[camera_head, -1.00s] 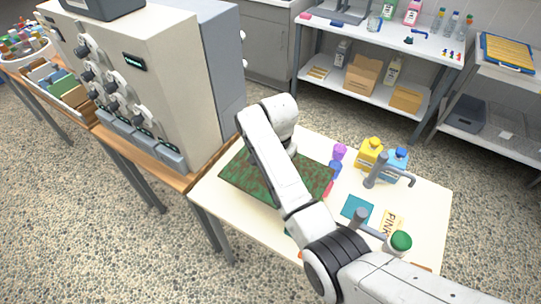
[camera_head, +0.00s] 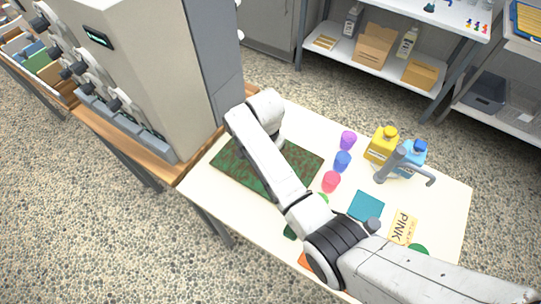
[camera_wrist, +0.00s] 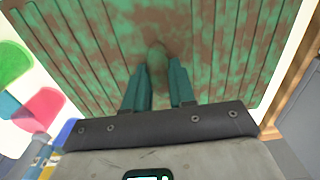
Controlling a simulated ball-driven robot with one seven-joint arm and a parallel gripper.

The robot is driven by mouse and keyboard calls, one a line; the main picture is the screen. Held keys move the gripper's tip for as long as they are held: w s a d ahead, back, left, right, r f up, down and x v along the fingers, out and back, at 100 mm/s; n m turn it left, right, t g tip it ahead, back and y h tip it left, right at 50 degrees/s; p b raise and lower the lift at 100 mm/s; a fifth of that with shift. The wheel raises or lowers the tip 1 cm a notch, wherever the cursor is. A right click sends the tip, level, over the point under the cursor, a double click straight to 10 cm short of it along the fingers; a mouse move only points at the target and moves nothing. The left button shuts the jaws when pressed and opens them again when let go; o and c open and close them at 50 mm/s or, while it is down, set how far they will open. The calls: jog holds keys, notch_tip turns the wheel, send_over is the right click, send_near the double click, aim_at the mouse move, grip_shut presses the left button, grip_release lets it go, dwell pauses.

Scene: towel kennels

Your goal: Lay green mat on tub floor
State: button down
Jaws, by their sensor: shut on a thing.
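A flat mat (camera_head: 232,172), mottled green and brown, lies at the left end of a pale table, partly hidden by my arm. In the wrist view the ridged mat (camera_wrist: 215,35) fills most of the picture. My gripper (camera_wrist: 160,88) has teal fingers on either side of a short green knob (camera_wrist: 159,62) on the mat and is shut on it. In the head view my gripper is hidden behind my arm. I cannot make out a separate tub; the pale tabletop (camera_head: 300,145) has a grey tap (camera_head: 395,165) on its right part.
Purple (camera_head: 348,140), blue (camera_head: 342,161) and red (camera_head: 331,181) cups stand right of the mat. Yellow (camera_head: 381,146) and blue (camera_head: 412,157) bottles stand by the tap. A tall beige cabinet (camera_head: 150,75) stands left.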

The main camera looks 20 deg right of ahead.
jog(key=shift+w+f, duration=0.15)
jog(key=shift+f, duration=0.35)
jog(key=shift+a, duration=0.1)
jog(key=c, duration=0.9)
grip_release()
